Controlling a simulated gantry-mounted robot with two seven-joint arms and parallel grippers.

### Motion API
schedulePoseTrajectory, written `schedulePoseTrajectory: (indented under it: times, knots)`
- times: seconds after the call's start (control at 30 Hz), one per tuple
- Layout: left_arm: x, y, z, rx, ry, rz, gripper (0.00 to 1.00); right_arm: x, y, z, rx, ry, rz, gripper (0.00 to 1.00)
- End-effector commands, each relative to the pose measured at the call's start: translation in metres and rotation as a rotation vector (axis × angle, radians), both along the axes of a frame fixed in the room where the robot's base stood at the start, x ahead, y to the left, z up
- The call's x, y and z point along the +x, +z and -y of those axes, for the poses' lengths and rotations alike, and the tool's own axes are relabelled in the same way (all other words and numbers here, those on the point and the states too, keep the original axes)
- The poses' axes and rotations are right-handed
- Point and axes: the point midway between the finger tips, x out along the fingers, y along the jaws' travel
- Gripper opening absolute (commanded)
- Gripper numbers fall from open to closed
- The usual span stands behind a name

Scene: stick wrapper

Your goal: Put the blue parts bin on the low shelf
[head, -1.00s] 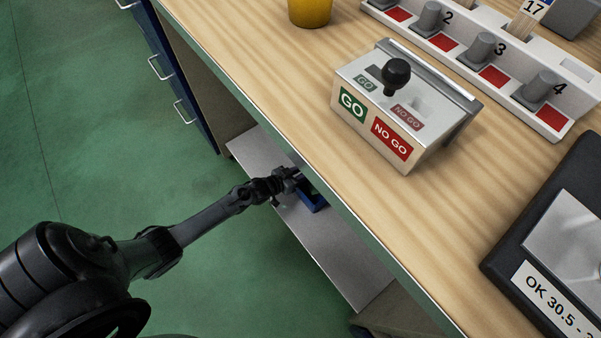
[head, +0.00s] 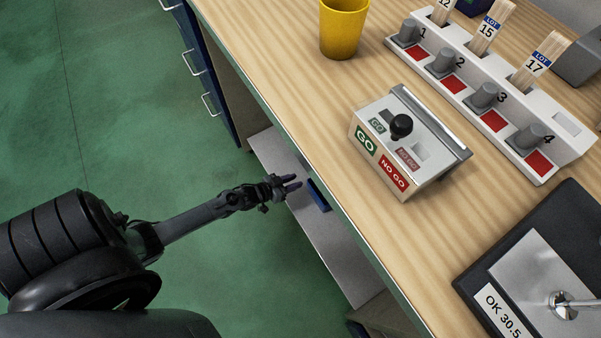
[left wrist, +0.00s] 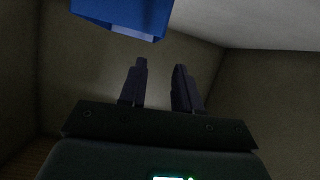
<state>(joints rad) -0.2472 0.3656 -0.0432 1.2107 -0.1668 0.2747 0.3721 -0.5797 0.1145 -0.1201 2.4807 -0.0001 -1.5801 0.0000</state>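The blue parts bin (head: 319,195) sits on the grey low shelf (head: 325,239) under the workbench, partly hidden by the bench top's edge in the head view. It also shows at the top of the left wrist view (left wrist: 125,14), beyond the fingertips. My left gripper (head: 293,183) is just left of the bin at the shelf, with a gap between them. Its two fingers stand apart with nothing between them, as the left wrist view (left wrist: 160,70) shows. My right gripper is not in view.
The wooden bench top (head: 290,75) overhangs the shelf. On it stand a yellow cup (head: 342,30), a GO/NO GO box (head: 408,140), a numbered rack (head: 490,95) with sticks and a black-based gauge plate (head: 540,265). Blue drawers (head: 205,75) stand left of the shelf. Green floor lies open at left.

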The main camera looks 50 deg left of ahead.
Motion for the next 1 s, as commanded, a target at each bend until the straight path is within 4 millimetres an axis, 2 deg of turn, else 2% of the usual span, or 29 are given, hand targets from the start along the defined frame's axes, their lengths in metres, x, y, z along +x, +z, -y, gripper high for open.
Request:
schedulePoseTrajectory:
  times: [0.17,0.37,0.47,0.57,0.7,0.9,1.0]
  knots:
    - [-0.007,0.008,0.008,0.014,-0.002,-0.024,0.33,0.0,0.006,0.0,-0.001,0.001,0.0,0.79]
    - [-0.008,0.027,0.049,0.088,-0.003,-0.152,0.33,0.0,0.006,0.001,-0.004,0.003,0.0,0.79]
    - [-0.014,0.048,0.076,0.139,-0.001,-0.255,0.33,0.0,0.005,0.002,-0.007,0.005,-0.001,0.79]
    - [-0.03,0.078,0.1,0.185,-0.004,-0.37,0.33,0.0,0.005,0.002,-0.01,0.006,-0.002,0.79]
    - [-0.063,0.126,0.124,0.228,-0.01,-0.531,0.33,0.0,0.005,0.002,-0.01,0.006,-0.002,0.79]
    - [-0.115,0.187,0.142,0.253,-0.036,-0.716,0.33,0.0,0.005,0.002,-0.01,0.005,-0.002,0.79]
    - [-0.135,0.208,0.145,0.254,-0.048,-0.777,0.33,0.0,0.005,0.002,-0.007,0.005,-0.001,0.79]
